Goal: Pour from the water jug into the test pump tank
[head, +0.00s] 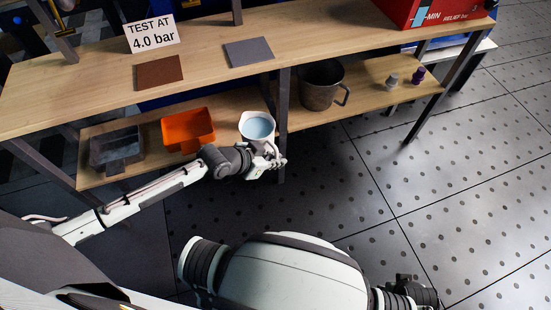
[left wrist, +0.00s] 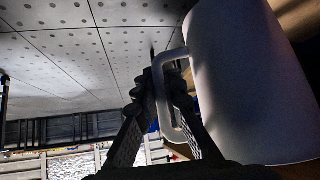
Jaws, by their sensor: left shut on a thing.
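The water jug (head: 256,141) is a white vessel with pale blue water showing at its open top. It is roughly upright at the front of the lower shelf in the head view. In the left wrist view the jug (left wrist: 245,85) fills the right side, with its handle between the fingers. My left gripper (head: 275,161) is shut on that handle; its fingers (left wrist: 172,88) show close up. A dark part of my right arm shows at the bottom right of the head view, but its fingers cannot be made out. I cannot identify the test pump tank for sure.
An orange bin (head: 188,130), a grey bin (head: 117,148), a metal pitcher (head: 321,86) and small bottles (head: 418,75) stand on the lower shelf. Above, the wooden bench (head: 95,80) holds a sign (head: 151,34), two flat mats and a red box (head: 430,12). Floor at right is clear.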

